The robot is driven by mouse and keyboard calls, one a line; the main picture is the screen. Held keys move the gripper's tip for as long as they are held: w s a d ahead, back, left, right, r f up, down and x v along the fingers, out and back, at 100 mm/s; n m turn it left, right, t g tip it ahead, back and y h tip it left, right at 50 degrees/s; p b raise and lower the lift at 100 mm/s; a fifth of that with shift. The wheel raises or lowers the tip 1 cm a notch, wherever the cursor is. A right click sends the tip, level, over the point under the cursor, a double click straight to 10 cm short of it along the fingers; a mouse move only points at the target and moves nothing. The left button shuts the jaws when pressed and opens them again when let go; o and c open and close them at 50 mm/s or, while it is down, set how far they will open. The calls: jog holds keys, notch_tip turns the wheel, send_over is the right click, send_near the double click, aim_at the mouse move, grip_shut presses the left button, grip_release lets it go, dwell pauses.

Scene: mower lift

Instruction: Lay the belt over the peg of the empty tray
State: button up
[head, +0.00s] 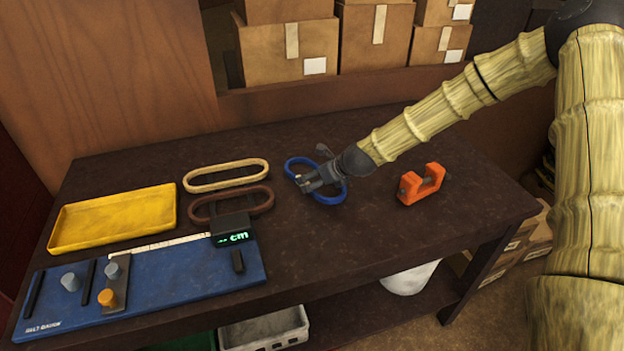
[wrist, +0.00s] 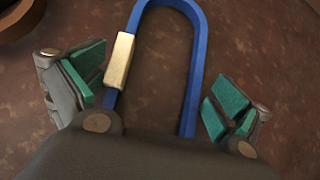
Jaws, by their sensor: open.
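A blue belt (head: 338,198) lies as a long loop on the dark table, under my gripper (head: 312,181). In the wrist view the blue belt (wrist: 192,80) carries a brass-coloured clip (wrist: 121,60) on its left side. My gripper (wrist: 160,92) is open, with green-padded fingers on either side of the loop; whether they touch it I cannot tell. A cream belt (head: 226,164) and a brown belt (head: 194,213) lie flat to the left. A yellow tray (head: 112,219) at the far left is empty; I see no peg on it.
A blue gauge board (head: 185,283) with grey and orange knobs and a small display (head: 231,229) lies at the front left. An orange clamp-like block (head: 421,185) stands right of my gripper. Cardboard boxes (head: 285,50) stand behind. The table's middle front is clear.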

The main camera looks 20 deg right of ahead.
jog(key=c, duration=0.9)
jog(key=shift+r, duration=0.1)
